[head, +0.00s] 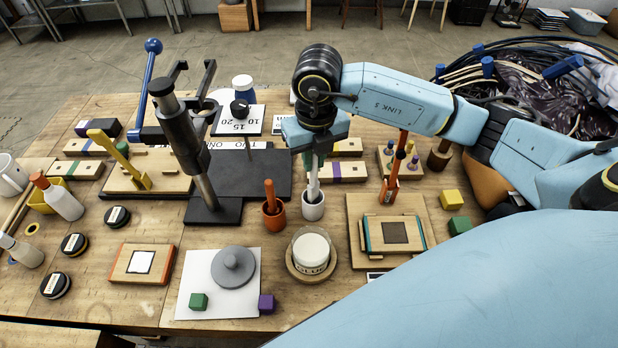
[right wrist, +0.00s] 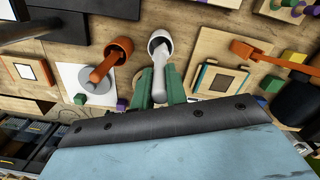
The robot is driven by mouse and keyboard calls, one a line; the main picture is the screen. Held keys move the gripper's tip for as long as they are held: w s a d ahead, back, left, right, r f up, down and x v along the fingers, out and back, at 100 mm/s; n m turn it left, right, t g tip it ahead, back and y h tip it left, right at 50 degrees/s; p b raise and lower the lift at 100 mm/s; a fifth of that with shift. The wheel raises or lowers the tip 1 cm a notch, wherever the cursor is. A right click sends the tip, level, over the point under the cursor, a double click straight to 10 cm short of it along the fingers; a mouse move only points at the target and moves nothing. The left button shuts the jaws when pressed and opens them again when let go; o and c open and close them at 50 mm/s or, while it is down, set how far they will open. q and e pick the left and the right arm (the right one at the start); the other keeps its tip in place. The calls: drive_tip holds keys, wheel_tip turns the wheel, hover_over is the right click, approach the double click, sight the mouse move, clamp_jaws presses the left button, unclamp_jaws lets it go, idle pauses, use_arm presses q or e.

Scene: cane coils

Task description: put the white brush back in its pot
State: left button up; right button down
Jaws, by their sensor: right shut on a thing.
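The white brush (head: 313,182) stands nearly upright, its lower end inside the mouth of the small white pot (head: 313,210). My right gripper (head: 314,163) is shut on its upper part, above the pot. In the right wrist view, the green fingers (right wrist: 160,86) are on either side of the white brush (right wrist: 160,75), and its far end is within the rim of the white pot (right wrist: 158,36). Whether the brush touches the pot's bottom is hidden. My left gripper is not in view.
A terracotta pot (head: 272,220) with an orange brush stands close on the left. A white glue jar (head: 311,252) is in front. A dark press (head: 197,160) rises at left, and a wooden board with a frame (head: 366,240) lies at right.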

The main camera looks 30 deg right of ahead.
sight(313, 176)
drive_tip(key=shift+s+f, duration=0.2)
drive_tip(key=shift+f, duration=0.45)
drive_tip(key=shift+w+f, duration=0.1)
drive_tip(key=shift+f, duration=0.2)
wheel_tip(313, 176, down, 4)
drive_tip(key=shift+r+p, duration=0.1)
drive_tip(key=shift+p, duration=0.2)
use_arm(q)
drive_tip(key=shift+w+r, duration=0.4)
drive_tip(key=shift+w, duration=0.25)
use_arm(e)
drive_tip(key=shift+w, duration=0.15)
drive_tip(key=c, duration=1.4)
unclamp_jaws()
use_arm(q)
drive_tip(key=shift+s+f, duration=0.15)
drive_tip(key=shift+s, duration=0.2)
